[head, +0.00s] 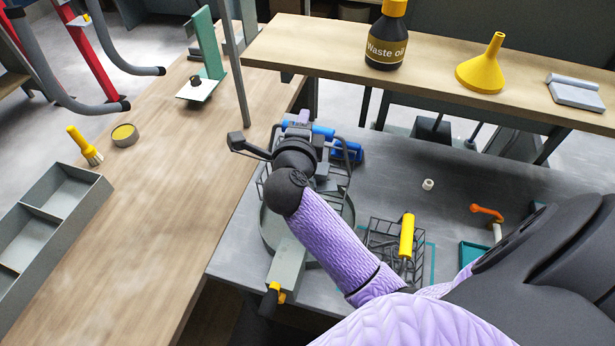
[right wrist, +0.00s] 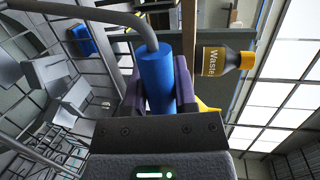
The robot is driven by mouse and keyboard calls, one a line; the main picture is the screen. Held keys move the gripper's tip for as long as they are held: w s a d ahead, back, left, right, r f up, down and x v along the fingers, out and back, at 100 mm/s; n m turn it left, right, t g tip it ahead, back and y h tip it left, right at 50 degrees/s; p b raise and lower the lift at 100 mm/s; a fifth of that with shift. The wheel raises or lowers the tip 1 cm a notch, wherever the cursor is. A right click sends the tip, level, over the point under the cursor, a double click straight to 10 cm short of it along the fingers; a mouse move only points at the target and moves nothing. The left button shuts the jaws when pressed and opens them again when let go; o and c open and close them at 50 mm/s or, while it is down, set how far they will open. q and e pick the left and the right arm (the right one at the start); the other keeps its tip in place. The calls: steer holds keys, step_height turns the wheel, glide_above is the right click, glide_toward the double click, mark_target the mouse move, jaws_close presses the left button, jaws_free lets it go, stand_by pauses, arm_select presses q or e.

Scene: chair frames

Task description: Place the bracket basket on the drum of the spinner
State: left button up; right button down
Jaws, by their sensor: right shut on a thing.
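My right gripper (head: 305,124) is shut on the blue handle (right wrist: 156,80) of a dark wire basket (head: 338,182). The right wrist view shows the handle between its two purple fingers, with grey bracket-like parts (right wrist: 72,100) in the wire cage. In the head view the basket is over or at the far part of the spinner's round grey drum (head: 270,232). My forearm hides much of both, and I cannot tell whether they touch. The spinner's grey arm (head: 287,265) points toward the front edge. My left gripper is not in view.
A second wire basket with a yellow handle (head: 407,236) stands right of the drum. A blue object (head: 347,152) lies behind. The raised shelf holds a waste oil bottle (head: 387,40) and yellow funnel (head: 482,66). A grey divided tray (head: 45,225) is on the wooden bench.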

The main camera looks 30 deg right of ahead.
step_height(320, 180, down, 4)
steer(key=b, duration=0.3)
steer(key=shift+f, duration=0.1)
step_height(320, 180, down, 9)
steer(key=b, duration=0.4)
steer(key=shift+f+b, duration=0.15)
steer(key=shift+b, duration=0.25)
steer(key=shift+f, duration=0.3)
steer(key=shift+r, duration=0.1)
